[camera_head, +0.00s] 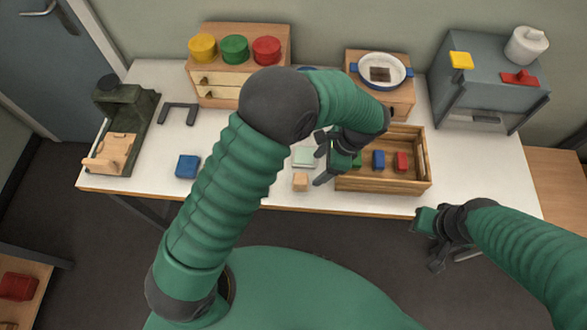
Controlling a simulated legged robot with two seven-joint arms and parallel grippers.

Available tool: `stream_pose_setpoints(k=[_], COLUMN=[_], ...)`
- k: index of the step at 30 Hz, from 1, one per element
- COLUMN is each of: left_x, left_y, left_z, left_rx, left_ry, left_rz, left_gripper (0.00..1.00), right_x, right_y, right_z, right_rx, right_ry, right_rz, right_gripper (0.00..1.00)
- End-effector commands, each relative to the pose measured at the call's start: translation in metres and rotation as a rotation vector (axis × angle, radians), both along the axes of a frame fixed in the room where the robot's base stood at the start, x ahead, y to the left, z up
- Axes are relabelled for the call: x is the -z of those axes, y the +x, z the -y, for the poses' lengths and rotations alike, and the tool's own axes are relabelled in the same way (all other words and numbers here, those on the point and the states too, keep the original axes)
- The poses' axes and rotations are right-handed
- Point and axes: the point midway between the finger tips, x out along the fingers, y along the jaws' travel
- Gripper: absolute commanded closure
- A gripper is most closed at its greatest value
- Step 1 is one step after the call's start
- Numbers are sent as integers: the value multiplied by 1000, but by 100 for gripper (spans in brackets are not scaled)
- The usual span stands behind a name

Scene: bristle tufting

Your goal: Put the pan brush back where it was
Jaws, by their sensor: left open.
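I cannot surely pick out the pan brush. A small dark brown block (380,74) lies in a white pan with a blue rim (394,64), on a wooden box at the back. My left gripper (322,160) is open at the left end of a wooden tray (384,184), near a pale green pad (305,156) and a small wooden block (300,182). Nothing clear shows between its fingers. My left arm hides part of the middle of the table. My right gripper (430,245) hangs in front of the table's front edge; its fingers are unclear.
The tray holds a blue block (378,160), a red block (401,162) and a green one. A drawer unit (215,80) bears yellow, green and red pots. A dark green machine (128,112) stands left, a grey cabinet (490,85) right. A blue block (187,167) lies front left.

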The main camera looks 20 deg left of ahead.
Motion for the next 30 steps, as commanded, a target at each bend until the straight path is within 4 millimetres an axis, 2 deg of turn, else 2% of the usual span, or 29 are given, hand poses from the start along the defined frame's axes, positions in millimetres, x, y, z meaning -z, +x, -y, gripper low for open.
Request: stream_pose_setpoints(k=[2,4,9,13,17,30], left_x=[-12,-27,-59,-69,-70,-70], left_y=[-7,-21,-71,-98,-105,-104], left_z=[-14,-34,-85,-107,-112,-111], left_rx=[-96,-269,-842,-1148,-1239,-1233], left_ry=[-35,-99,-283,-371,-394,-393], left_rz=[43,119,363,496,534,530], left_gripper=[32,32,32,32,32,32], right_x=[-1,0,0,0,0,0], right_y=[0,0,0,0,0,0], right_z=[0,0,0,0,0,0], right_rx=[0,0,0,0,0,0], right_ry=[0,0,0,0,0,0], right_rz=[0,0,0,0,0,0], right_gripper=[67,67,67,67,67,67])
